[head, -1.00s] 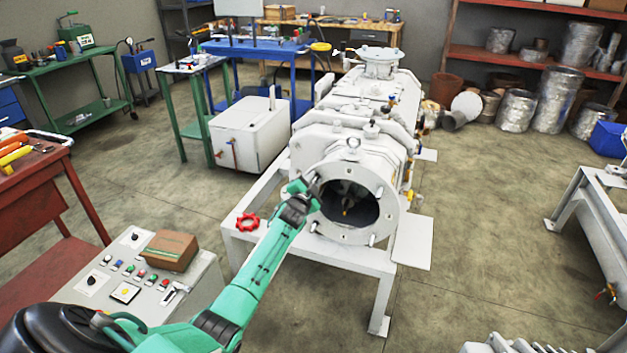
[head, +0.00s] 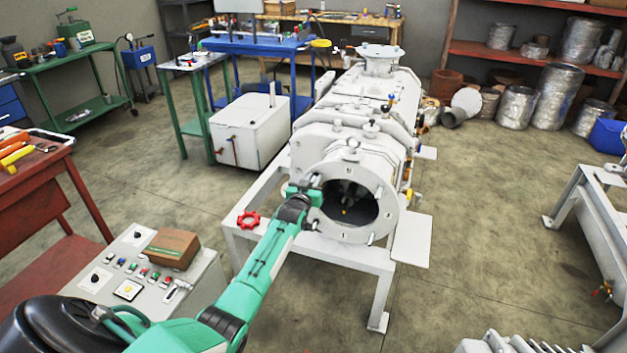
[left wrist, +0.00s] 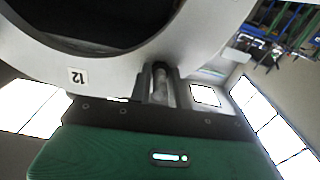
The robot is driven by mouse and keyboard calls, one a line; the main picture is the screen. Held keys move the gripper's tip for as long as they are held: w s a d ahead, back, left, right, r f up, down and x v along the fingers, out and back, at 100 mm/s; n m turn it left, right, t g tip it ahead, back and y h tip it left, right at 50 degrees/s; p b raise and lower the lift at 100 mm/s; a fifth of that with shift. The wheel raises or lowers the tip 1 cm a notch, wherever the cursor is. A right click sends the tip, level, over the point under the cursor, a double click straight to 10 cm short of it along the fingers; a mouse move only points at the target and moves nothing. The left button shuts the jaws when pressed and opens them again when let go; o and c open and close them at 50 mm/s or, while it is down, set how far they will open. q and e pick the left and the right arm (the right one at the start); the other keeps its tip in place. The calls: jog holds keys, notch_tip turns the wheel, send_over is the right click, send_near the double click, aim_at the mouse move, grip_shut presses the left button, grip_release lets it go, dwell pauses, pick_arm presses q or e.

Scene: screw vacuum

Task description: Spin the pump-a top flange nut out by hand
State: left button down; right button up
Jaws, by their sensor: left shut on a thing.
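The white pump (head: 352,165) stands on a white frame, its round flange (head: 384,215) facing me around a dark opening. My left gripper (head: 314,190) is at the upper left of the flange rim. In the left wrist view its dark fingers (left wrist: 160,84) are shut around a small grey cylindrical piece (left wrist: 160,92) beside the flange face (left wrist: 120,70). That piece looks like a flange nut or its stud; I cannot tell where one ends. My right gripper is not in view.
A red handwheel (head: 248,220) is left of the pump, close to my left arm. A control panel with a brown box (head: 172,248) stands at lower left. A white tank (head: 250,133) is behind.

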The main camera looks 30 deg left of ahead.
pick_arm(q)
jog(key=n, duration=0.3)
jog(key=shift+r+n, duration=0.25)
jog(key=shift+n, duration=0.65)
jog(key=c, duration=1.4)
grip_release()
jog(key=shift+w, duration=0.1)
jog(key=shift+o, duration=0.5)
jog(key=shift+f, duration=0.25)
